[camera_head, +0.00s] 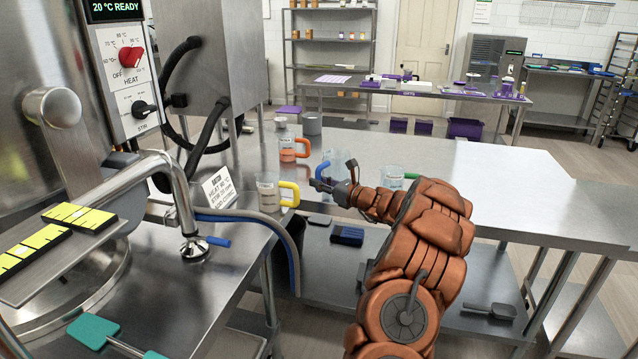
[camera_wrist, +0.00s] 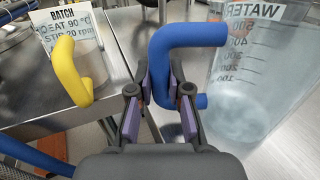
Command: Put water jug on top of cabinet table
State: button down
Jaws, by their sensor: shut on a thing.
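The water jug (camera_wrist: 255,75) is clear, marked WATER with a scale, and has a blue handle (camera_wrist: 188,35). My gripper (camera_wrist: 168,90) is shut on this handle in the wrist view, with the jug upright to its right. In the head view the jug (camera_head: 335,163) shows just behind my gripper (camera_head: 325,184), near the front edge of the steel table (camera_head: 480,190). Whether its base touches the table is hidden. I cannot tell which piece of furniture is the cabinet table.
A jug with a yellow handle (camera_head: 268,193) and one with an orange handle (camera_head: 288,149) stand to the left. Another clear jug (camera_head: 394,178) is behind my arm. A sign (camera_head: 219,188) stands by the left machine. The table's right half is clear.

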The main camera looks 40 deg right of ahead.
jog(key=shift+f, duration=0.15)
jog(key=c, duration=1.1)
grip_release()
jog(key=shift+r, duration=0.2)
jog(key=b+v, duration=0.1)
jog(key=v, duration=1.1)
